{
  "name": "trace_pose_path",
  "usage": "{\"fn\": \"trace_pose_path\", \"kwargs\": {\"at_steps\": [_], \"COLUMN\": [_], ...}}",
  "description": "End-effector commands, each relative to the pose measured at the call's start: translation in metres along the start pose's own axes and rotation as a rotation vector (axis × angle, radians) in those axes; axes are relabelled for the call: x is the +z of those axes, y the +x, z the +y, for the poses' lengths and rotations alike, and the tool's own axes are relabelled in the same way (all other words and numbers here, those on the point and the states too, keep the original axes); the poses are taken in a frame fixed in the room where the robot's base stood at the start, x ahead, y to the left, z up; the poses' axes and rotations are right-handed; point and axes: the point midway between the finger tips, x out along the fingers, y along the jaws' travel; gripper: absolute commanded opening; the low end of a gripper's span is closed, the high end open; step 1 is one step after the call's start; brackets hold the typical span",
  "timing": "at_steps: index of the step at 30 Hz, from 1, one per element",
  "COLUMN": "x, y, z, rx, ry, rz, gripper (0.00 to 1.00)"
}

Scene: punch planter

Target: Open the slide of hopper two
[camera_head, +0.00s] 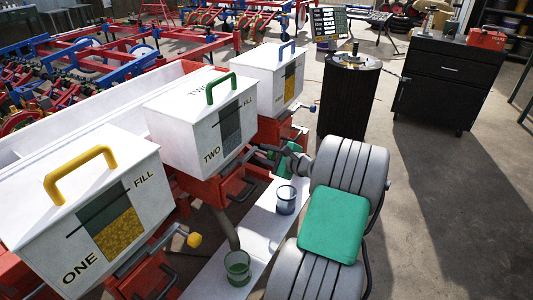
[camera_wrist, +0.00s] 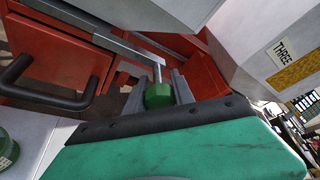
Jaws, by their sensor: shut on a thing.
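Hopper two (camera_head: 168,126) is a white box with a green handle (camera_head: 221,84) and a dark level window. Its slide is a grey bar (camera_wrist: 110,43) on the red metalwork under the hopper, ending in a green knob (camera_wrist: 158,95). My gripper (camera_wrist: 158,92) is shut on the green knob, one grey finger on each side. In the head view my gripper (camera_head: 264,153) is at the right lower side of hopper two, small and partly hidden by my arm. How far the slide is drawn out is hard to tell.
Hopper one (camera_head: 45,185), with a yellow handle and yellow knob (camera_head: 194,240), stands at front left. Hopper three (camera_head: 268,68), with a blue handle, stands behind. A blue glass (camera_head: 286,202) and a green glass (camera_head: 238,268) stand on the white board. A black bar handle (camera_wrist: 50,85) is close to my gripper.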

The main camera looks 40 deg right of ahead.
Motion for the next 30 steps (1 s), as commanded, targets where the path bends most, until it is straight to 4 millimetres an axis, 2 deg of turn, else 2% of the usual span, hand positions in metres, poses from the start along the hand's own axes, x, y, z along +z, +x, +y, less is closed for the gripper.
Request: {"fn": "trace_pose_path", "kwargs": {"at_steps": [1, 9, 30], "x": [0.0000, -0.0003, -0.0005], "y": [-0.0002, -0.0004, -0.0007], "z": [-0.0004, -0.0008, -0.0015], "rx": [-0.001, -0.001, -0.003], "ry": [-0.001, -0.001, -0.002], "rz": [0.000, 0.001, 0.001], "gripper": [0.21, 0.00, 0.00]}}
